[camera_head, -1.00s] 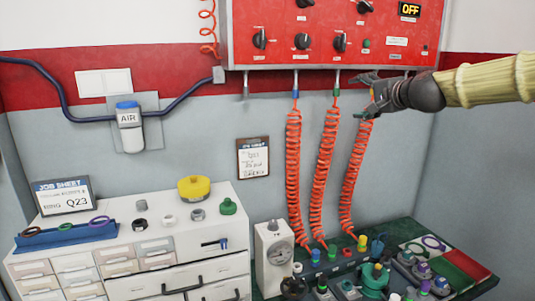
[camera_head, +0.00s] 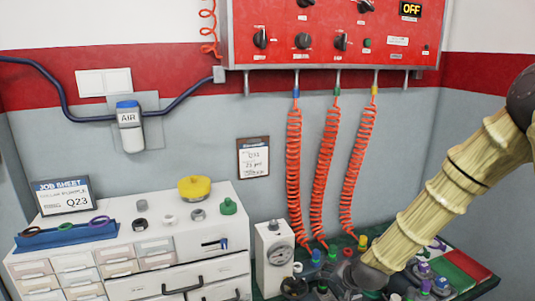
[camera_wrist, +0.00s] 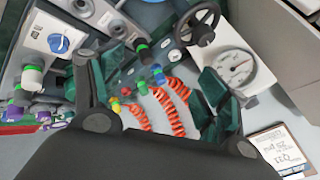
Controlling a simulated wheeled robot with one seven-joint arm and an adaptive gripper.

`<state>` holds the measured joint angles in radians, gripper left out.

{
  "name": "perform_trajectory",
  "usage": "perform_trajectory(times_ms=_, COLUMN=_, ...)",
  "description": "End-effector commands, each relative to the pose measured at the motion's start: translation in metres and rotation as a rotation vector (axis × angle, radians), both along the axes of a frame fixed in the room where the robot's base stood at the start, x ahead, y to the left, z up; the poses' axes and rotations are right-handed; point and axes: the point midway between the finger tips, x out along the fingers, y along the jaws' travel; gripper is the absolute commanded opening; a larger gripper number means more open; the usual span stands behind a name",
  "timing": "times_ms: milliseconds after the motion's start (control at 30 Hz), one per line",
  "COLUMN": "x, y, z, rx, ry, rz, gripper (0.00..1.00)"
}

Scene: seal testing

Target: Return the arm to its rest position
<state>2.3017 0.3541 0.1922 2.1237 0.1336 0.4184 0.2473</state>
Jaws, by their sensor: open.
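My arm comes in from the right in the head view, with its pale ribbed sleeve slanting down to the left over the green-topped bench (camera_head: 478,284). My gripper's dark wrist end shows low there, and its fingers cannot be made out. In the wrist view my gripper (camera_wrist: 155,85) has its two dark green fingers spread wide apart. Nothing is held between them. The red coiled hoses (camera_wrist: 172,115) and their coloured fittings show beyond the fingers.
The red control panel (camera_head: 330,35) hangs on the wall with three coiled hoses (camera_head: 322,165) below it. A white gauge box (camera_head: 272,260) stands left of my gripper; the gauge (camera_wrist: 236,68) shows in the wrist view. White drawers (camera_head: 130,255) stand at left.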

Motion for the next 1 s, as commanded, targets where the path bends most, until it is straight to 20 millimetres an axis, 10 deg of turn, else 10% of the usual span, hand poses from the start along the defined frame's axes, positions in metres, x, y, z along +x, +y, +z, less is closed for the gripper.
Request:
perform_trajectory(times_ms=500, x=-0.233, y=-0.004, z=-0.194, rx=-0.252, ry=0.328, rz=0.296, gripper=0.75)
perform_trajectory(times_ms=800, x=-0.376, y=-0.016, z=-0.242, rx=-0.342, ry=0.5, rz=0.496, gripper=0.75)
perform_trajectory(times_ms=1000, x=-0.422, y=-0.023, z=-0.249, rx=-0.364, ry=0.552, rz=0.565, gripper=0.75)
